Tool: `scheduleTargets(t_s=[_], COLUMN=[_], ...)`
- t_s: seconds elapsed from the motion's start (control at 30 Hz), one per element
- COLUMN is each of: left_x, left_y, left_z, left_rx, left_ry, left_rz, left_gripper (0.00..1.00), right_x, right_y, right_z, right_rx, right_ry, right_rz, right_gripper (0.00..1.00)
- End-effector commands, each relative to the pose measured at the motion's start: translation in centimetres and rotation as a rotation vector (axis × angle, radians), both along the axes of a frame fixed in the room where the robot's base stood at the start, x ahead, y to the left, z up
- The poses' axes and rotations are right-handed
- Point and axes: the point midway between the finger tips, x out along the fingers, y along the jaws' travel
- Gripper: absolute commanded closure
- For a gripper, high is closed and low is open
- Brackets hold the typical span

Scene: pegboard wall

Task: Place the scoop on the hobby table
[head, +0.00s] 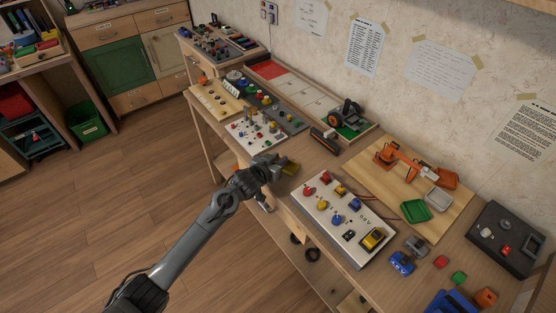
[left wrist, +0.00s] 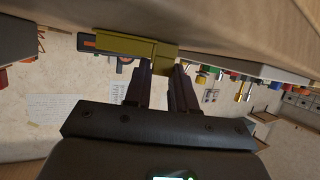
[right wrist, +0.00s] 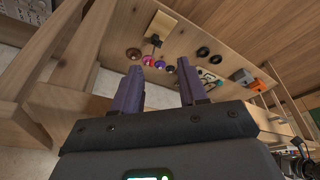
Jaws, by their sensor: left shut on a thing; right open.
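My left gripper (head: 279,166) is over the front edge of the long wooden hobby table (head: 316,160), near its middle. It is shut on an olive-yellow thing, the scoop (head: 291,169), which sticks out past the fingertips. In the left wrist view the scoop (left wrist: 135,50) lies across the fingertips of the left gripper (left wrist: 164,72), close to the table. I cannot tell whether it touches the table. My right gripper (right wrist: 160,72) is open and empty in the right wrist view, facing a wooden shelf. It is not visible in the head view.
A white button panel (head: 325,205) stands right of the left gripper, and a white board with knobs (head: 255,131) behind left. A wooden board (head: 450,205) carries an orange robot arm and a green tray. A narrow bare strip lies between the panels. Small round things (right wrist: 147,61) lie on the shelf.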

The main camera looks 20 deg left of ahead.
Motion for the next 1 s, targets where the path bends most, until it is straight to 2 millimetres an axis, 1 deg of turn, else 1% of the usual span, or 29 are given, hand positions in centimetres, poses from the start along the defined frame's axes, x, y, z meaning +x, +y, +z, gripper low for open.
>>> scheduleTargets(t_s=[0.03,0.17,0.2,0.43,0.57,0.67,0.77,1.0], left_x=[0.0,0.0,0.0,0.0,0.0,-0.9,-2.1,-6.2], left_y=[0.0,0.0,0.0,0.0,0.0,0.1,0.3,0.9], left_z=[-0.1,-0.1,-0.1,-0.1,0.4,0.6,1.2,2.9], left_rx=[-0.001,0.000,0.000,0.000,0.000,0.000,0.001,0.001], left_ry=[0.001,0.001,0.001,0.000,-0.001,0.001,0.002,0.002], left_rz=[0.000,0.000,0.000,0.000,-0.001,-0.001,-0.001,-0.001], left_gripper=[0.72,0.52,0.50,0.50,0.50,0.50,0.50,0.50], right_x=[0.0,0.0,0.0,0.0,0.0,0.0,0.0,0.0], right_y=[0.0,0.0,0.0,0.1,0.1,0.2,0.2,0.2], right_z=[0.0,0.0,0.0,0.0,0.1,0.6,1.2,2.8], right_rx=[0.000,0.000,0.000,0.003,0.005,0.008,0.010,0.010], right_ry=[0.000,0.000,0.000,-0.001,0.000,-0.001,-0.001,-0.001], right_rz=[0.000,0.000,0.000,-0.002,-0.004,-0.005,-0.006,-0.006], right_gripper=[0.57,0.57,0.57,0.57,0.57,0.57,0.57,0.57])
